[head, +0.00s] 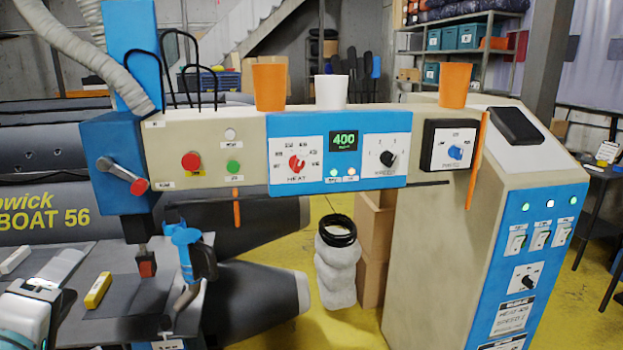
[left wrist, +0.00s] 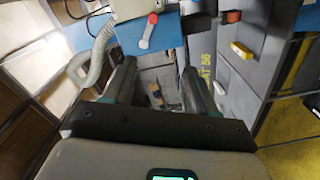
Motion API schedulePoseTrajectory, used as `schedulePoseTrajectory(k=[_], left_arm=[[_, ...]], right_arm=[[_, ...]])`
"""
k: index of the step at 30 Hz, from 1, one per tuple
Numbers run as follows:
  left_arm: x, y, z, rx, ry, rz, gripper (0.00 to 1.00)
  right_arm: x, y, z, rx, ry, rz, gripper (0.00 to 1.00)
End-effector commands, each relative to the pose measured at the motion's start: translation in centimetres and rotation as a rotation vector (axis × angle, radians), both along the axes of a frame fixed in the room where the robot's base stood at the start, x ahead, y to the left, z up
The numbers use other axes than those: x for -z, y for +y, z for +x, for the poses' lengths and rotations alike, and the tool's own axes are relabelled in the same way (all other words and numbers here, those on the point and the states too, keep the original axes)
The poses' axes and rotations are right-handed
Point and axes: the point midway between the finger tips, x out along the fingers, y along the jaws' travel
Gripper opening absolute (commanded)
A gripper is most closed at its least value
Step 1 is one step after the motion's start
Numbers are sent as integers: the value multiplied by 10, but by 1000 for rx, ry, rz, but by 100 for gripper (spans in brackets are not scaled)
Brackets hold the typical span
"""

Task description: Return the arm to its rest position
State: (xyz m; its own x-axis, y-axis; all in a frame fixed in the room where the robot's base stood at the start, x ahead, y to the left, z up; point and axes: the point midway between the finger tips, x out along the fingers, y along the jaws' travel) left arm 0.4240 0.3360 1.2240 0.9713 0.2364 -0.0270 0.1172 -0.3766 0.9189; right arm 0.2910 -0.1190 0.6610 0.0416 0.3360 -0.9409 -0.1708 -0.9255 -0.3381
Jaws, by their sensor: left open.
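My left gripper (head: 36,300) shows at the lower left edge of the head view, beside the grey work surface and left of the welding machine. Only part of its pale, teal-trimmed body is seen there. In the left wrist view its two dark fingers (left wrist: 157,78) stand wide apart with nothing between them. The machine's lever with a red knob (left wrist: 148,30) shows beyond the fingers. My right gripper is not in either view.
The welding machine (head: 440,230) fills the middle and right, with cups on its top. A yellow block (head: 98,290) lies on the grey work surface near my left gripper. A grey boat (head: 40,150) is behind.

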Motion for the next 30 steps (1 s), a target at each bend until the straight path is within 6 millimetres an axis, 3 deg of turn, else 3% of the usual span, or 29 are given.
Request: schedulePoseTrajectory(k=[3, 11, 14, 17, 19, 23, 27, 30], left_arm=[[34, -6, 24, 19, 91, -1, 57], [116, -24, 60, 69, 288, 3, 57], [159, -34, 70, 101, 387, 14, 57], [215, -49, 77, 151, 514, 32, 57], [266, -64, 76, 205, 627, 54, 57], [369, -98, 54, 347, 858, 105, 57], [467, -138, 0, 549, 1087, 157, 57], [519, -166, -49, 718, 1217, 188, 57]], right_arm=[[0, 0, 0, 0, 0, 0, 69], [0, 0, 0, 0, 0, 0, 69], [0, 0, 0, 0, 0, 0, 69], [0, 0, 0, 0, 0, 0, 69], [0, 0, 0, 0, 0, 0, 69], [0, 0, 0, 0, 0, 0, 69], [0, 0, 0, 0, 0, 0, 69], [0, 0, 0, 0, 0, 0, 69]])
